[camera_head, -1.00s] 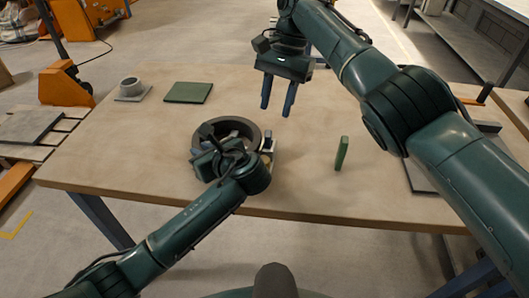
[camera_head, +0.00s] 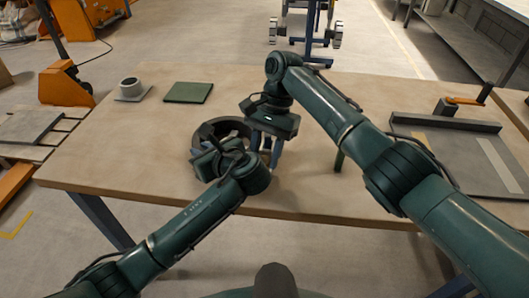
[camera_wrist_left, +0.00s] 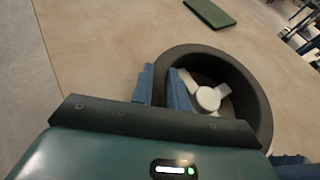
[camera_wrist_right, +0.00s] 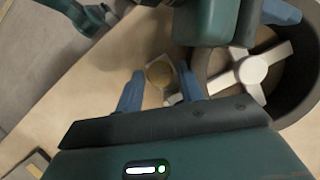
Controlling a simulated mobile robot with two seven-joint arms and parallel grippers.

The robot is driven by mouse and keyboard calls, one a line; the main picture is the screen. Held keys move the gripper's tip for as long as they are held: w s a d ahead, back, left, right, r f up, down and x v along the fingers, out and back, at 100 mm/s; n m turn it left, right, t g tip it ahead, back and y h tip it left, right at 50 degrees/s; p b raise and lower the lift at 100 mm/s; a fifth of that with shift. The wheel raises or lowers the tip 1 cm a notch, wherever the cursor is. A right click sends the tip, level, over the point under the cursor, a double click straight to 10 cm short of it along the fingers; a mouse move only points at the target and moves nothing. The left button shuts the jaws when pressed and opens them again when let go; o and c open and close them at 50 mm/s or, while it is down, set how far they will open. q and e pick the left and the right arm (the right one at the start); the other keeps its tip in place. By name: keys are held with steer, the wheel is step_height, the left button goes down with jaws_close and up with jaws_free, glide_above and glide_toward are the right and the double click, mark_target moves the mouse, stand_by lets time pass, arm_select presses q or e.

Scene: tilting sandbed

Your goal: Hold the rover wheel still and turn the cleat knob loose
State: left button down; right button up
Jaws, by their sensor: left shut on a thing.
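The rover wheel (camera_head: 228,121) is a dark ring lying flat on the table, partly hidden by my left arm in the head view. The left wrist view shows its rim (camera_wrist_left: 258,92) and white spoked hub (camera_wrist_left: 208,98). My left gripper (camera_wrist_left: 163,80) is shut on the rim, one finger on each side of the wall. The cleat knob (camera_wrist_right: 160,73) is a round brassy disc beside the wheel, seen in the right wrist view. My right gripper (camera_wrist_right: 160,85) is open above it, its fingers apart to either side of the knob. I see no contact with it.
A green pad (camera_head: 188,92) and a grey flanged cylinder (camera_head: 131,88) lie at the back left. A grey tray (camera_head: 455,150) and an orange-handled item (camera_head: 465,100) are at the right.

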steer(key=shift+f, duration=0.2)
steer(key=shift+c, duration=0.2)
steer(key=c, duration=0.7)
steer(key=shift+a+n, duration=0.1)
steer(key=shift+n, duration=0.2)
steer(key=n+h, duration=0.1)
steer(key=n, duration=0.2)
steer(key=shift+a+r, duration=0.1)
steer(key=shift+a, duration=0.05)
steer(key=shift+n+h, duration=0.9)
steer(key=shift+n, duration=1)
